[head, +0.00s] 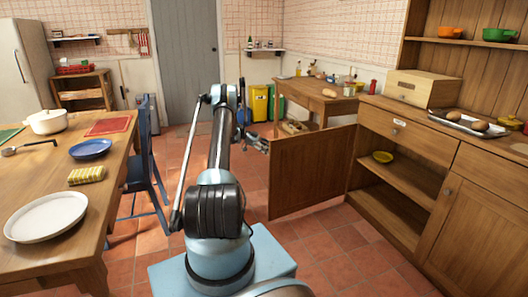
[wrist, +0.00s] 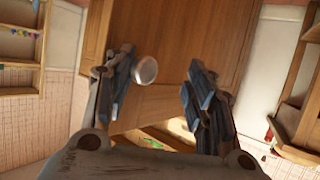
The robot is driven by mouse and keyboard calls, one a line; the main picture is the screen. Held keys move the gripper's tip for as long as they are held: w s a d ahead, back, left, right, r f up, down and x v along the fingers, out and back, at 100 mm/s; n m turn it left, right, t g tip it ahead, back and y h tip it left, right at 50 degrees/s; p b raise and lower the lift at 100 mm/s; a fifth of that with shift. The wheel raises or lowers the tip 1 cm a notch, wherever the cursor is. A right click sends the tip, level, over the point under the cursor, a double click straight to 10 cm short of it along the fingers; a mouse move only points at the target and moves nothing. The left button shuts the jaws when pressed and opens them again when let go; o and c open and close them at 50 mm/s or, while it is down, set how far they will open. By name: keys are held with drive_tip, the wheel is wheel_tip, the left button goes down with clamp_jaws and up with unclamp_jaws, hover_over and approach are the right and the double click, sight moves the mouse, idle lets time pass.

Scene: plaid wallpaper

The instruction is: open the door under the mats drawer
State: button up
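The cabinet door (head: 312,172) stands wide open, swung out from the wooden dresser to the left. Above the open compartment is a drawer (head: 420,140) with a small white label (head: 398,122), too small to read. My gripper (head: 262,143) is at the door's free edge, partly hidden in the head view. In the wrist view, my gripper (wrist: 158,80) has its fingers apart. A pale round knob (wrist: 146,70) shows between them, nearer the left finger, in front of a wooden panel (wrist: 185,40).
A dining table (head: 105,205) with dishes and a blue chair (head: 150,165) stand on the left. A small wooden table (head: 318,100) stands behind the door. Tiled floor (head: 335,255) is clear in front of the dresser.

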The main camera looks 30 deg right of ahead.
drive_tip(key=shift+o, duration=0.6)
drive_tip(key=shift+d+r, duration=0.1)
drive_tip(key=shift+d, duration=0.6)
drive_tip(key=shift+w+a, duration=0.1)
drive_tip(key=shift+c, duration=0.3)
drive_tip(key=o, duration=0.9)
drive_tip(key=shift+c, duration=0.2)
drive_tip(key=shift+w+a, duration=0.2)
drive_tip(key=shift+a, duration=0.05)
drive_tip(key=v, duration=0.7)
drive_tip(key=shift+w+a, duration=0.2)
